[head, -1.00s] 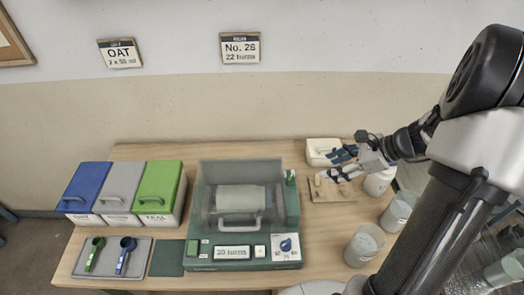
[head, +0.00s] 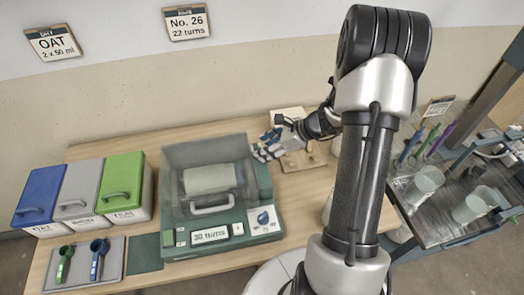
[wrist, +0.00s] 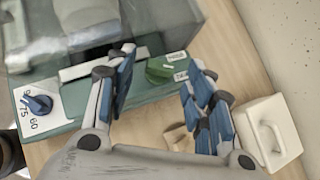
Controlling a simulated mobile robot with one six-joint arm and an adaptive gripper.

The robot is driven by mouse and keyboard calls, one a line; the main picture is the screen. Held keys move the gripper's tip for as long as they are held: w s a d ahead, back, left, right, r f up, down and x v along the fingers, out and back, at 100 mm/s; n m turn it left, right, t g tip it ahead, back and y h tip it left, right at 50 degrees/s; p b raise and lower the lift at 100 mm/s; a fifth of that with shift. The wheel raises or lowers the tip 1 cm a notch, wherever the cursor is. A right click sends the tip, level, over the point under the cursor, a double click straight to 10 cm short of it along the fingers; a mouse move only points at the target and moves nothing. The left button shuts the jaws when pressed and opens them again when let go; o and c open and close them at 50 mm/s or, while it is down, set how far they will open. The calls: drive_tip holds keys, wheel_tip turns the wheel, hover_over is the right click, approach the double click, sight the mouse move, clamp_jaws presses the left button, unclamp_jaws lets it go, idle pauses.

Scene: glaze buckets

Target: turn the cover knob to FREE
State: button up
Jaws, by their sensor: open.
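The machine (head: 210,190) stands on the table, with a clear cover (head: 200,155) over a grey drum (head: 210,178). In the wrist view, a green knob (wrist: 160,71) sits on the machine's edge beside the cover, with small white labels whose words I cannot read surely. My gripper (wrist: 160,62) is open, its blue-padded fingers apart on either side of the knob in the picture. I cannot tell how near they are, and no contact shows. In the head view, my gripper (head: 268,146) is at the machine's back right corner. A blue dial (wrist: 38,103) is marked with numbers.
Blue, grey and green lidded bins (head: 80,195) stand left of the machine. Two scoops lie on a tray (head: 84,268). A white lidded box (wrist: 266,132) is close to my right finger. A rack with cups (head: 440,190) stands at the right.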

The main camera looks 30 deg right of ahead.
drive_tip(key=shift+x, duration=1.1)
drive_tip(key=shift+c, duration=0.5)
drive_tip(key=c, duration=1)
